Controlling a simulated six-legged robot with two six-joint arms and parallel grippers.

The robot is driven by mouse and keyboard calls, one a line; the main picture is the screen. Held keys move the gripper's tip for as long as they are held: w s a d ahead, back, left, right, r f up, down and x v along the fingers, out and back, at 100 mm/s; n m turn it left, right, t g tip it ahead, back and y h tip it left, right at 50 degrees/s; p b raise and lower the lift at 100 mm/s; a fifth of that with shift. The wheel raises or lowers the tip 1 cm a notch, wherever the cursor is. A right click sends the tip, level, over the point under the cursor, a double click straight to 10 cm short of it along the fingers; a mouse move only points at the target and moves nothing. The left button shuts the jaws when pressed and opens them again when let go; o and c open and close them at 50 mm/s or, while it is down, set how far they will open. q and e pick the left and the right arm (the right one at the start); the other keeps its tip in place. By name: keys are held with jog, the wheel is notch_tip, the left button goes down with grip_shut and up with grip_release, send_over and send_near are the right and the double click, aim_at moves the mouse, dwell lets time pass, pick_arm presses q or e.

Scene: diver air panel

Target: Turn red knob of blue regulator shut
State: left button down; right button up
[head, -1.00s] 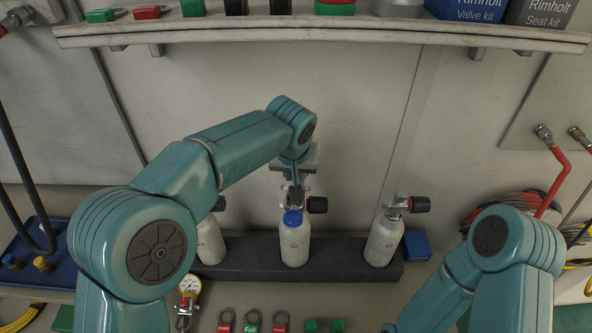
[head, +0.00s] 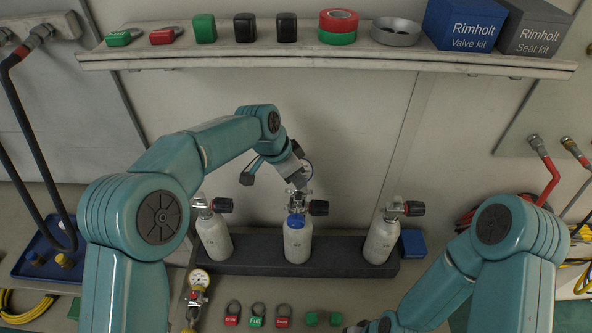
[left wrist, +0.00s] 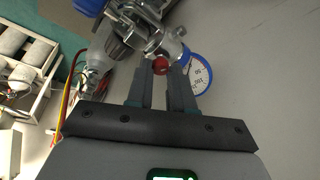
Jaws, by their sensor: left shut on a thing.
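The blue regulator shows in the left wrist view as metal fittings with a blue-rimmed gauge (left wrist: 197,74). Its red knob (left wrist: 160,65) sits between my left fingertips (left wrist: 160,76). My left gripper is shut on this knob. In the head view my left gripper (head: 299,184) is tilted down over the top of the middle cylinder (head: 298,245), which has a blue collar (head: 296,221). The red knob is hidden there behind the gripper and fittings. My right arm reaches to the bottom edge of the head view; its fingers do not show.
Two more cylinders stand left (head: 215,238) and right (head: 381,240) in a dark rack (head: 340,268). A shelf (head: 330,60) with padlocks, tape and boxes runs above. Right of the rack is a small blue box (head: 413,243).

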pick_arm(q)
jog(key=m, duration=0.1)
jog(key=m+g+p, duration=0.1)
jog(key=m+p, duration=0.1)
jog(key=shift+w+r+m+g+h, duration=0.2)
jog(key=shift+r+m+g+h, duration=0.05)
jog(key=shift+m+g+h, duration=0.05)
jog(key=m+p, duration=0.1)
jog(key=m, duration=0.1)
jog(key=m+g+p, duration=0.1)
jog(key=p, duration=0.1)
jog(key=shift+w+m, duration=0.2)
jog(key=shift+m, duration=0.2)
jog(key=shift+f+m+g+p, duration=0.15)
jog(key=shift+m+g+p, duration=0.45)
jog(key=shift+m, duration=1.1)
jog(key=c, duration=1)
grip_release()
jog(key=shift+f+n, duration=0.1)
jog(key=shift+n, duration=0.2)
